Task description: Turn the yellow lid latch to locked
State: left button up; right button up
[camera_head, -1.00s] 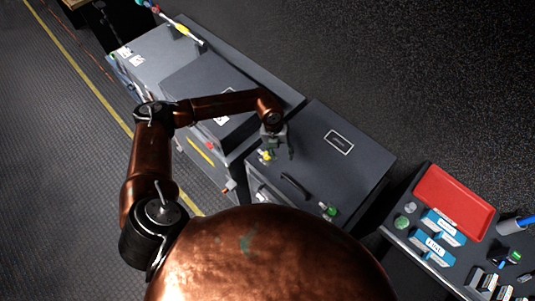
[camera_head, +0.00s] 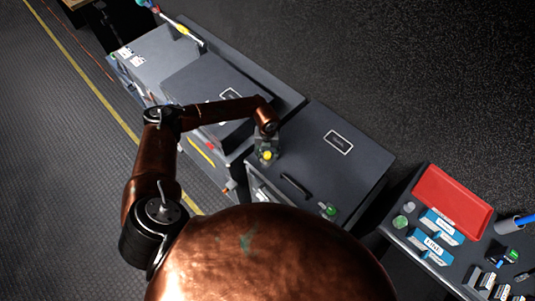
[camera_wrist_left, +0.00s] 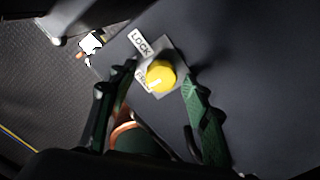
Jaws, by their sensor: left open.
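The yellow lid latch (camera_head: 267,155) is a round knob near the left corner of the dark case lid (camera_head: 345,170). In the left wrist view the yellow latch (camera_wrist_left: 160,76) sits on a grey plate with a white mark on its face. A "LOCK" label (camera_wrist_left: 140,43) is above it, and a second label is partly hidden by the knob. My left gripper (camera_head: 266,152) is over the latch. In the left wrist view its green fingers (camera_wrist_left: 160,88) are open, one on each side of the knob, with no clear contact. My right gripper is out of view.
A black handle (camera_head: 295,187) and a green knob (camera_head: 328,210) are along the case's front edge. A second dark case (camera_head: 210,80) stands to the left. A side table holds a red tray (camera_head: 452,200) and blue boxes (camera_head: 440,228).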

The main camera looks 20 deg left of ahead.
pick_arm(q)
jog(key=shift+c, duration=0.3)
jog(key=c, duration=1.1)
